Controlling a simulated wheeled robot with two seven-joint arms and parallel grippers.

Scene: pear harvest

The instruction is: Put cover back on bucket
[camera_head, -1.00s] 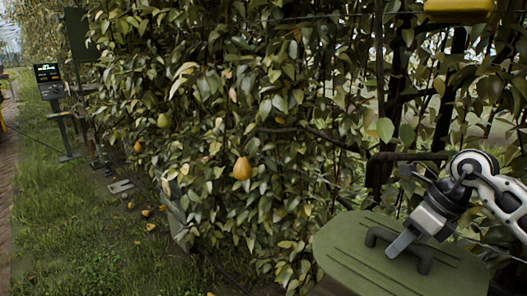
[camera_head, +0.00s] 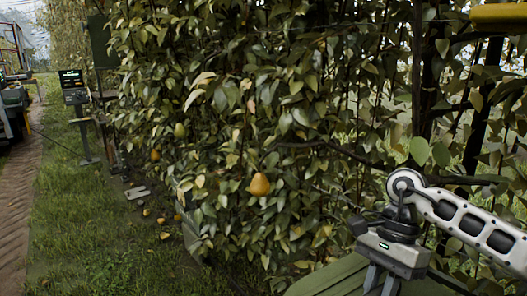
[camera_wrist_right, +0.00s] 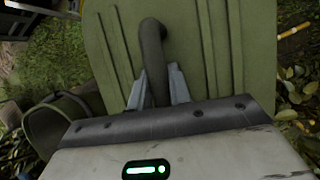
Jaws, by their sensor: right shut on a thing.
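The cover is a green ribbed lid (camera_head: 330,281) at the bottom of the head view, partly cut off by the frame edge. In the right wrist view the cover (camera_wrist_right: 225,50) fills the upper middle, with a dark curved handle (camera_wrist_right: 152,42). My right gripper (camera_head: 379,284) is shut on the handle; its fingers close around the handle in the right wrist view (camera_wrist_right: 157,88). A green rounded container with a rim (camera_wrist_right: 60,120), possibly the bucket, shows at the left of the right wrist view, partly hidden by my gripper. My left gripper is not in view.
A leafy pear hedge (camera_head: 270,120) with hanging pears (camera_head: 259,184) fills the middle. Fallen pears (camera_head: 147,212) lie on the grass. A screen on a stand (camera_head: 72,82) is at the left, with a vehicle (camera_head: 14,100) beyond. The grass at lower left is open.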

